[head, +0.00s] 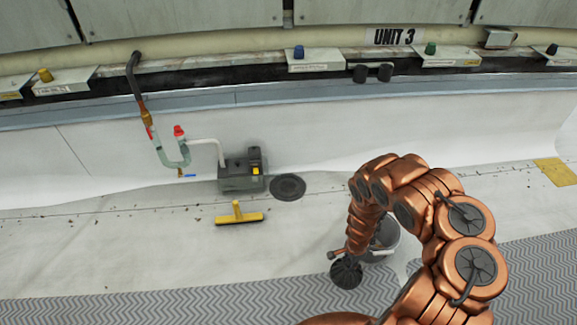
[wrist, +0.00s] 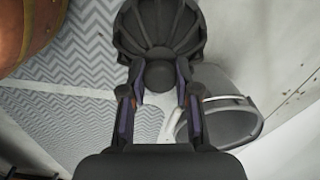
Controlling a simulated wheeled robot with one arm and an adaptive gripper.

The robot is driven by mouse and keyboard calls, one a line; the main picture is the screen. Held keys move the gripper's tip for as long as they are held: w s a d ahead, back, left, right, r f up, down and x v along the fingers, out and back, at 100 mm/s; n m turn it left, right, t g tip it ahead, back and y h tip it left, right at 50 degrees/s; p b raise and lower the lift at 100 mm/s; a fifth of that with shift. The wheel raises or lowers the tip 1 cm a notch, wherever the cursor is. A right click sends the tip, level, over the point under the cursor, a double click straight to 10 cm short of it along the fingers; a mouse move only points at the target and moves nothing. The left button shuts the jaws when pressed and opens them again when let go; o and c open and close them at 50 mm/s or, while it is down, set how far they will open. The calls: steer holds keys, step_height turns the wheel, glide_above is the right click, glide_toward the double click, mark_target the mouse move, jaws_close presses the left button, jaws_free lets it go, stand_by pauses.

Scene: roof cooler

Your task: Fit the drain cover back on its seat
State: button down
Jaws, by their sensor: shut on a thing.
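The drain cover (wrist: 160,30) is a dark, ribbed, domed piece with a round knob. In the wrist view my gripper (wrist: 160,88) is shut on it, with a finger on each side of the knob. In the head view a dark ribbed round shape (head: 346,275), apparently the cover, hangs beside the bucket at the end of my arm; the fingers are hard to make out there. The drain seat (head: 288,187) is a dark round disc in the pale floor near the back wall, left of my arm and apart from the cover.
A grey pump box (head: 240,172) with pipes stands just left of the drain. A yellow squeegee (head: 240,213) lies in front of it. A grey bucket (wrist: 225,122) stands close to my gripper. Zigzag matting (head: 200,300) covers the front floor. Small debris dots the floor.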

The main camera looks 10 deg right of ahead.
steer(key=shift+w+a+r, duration=0.2)
steer(key=shift+w+r, duration=0.15)
steer(key=shift+r, duration=0.3)
steer(key=w+a+r+n, duration=0.4)
steer(key=a+r+n, duration=0.1)
steer(key=r, duration=1.3)
steer(key=w+a+r+n, duration=0.5)
steer(key=r+n, duration=0.1)
steer(key=r, duration=1.1)
steer(key=w+a+r+n, duration=0.5)
steer(key=a+r, duration=0.1)
steer(key=r, duration=1.2)
steer(key=shift+w+r+n, duration=0.15)
steer(key=shift+r+n, duration=0.15)
steer(key=shift+n, duration=0.1)
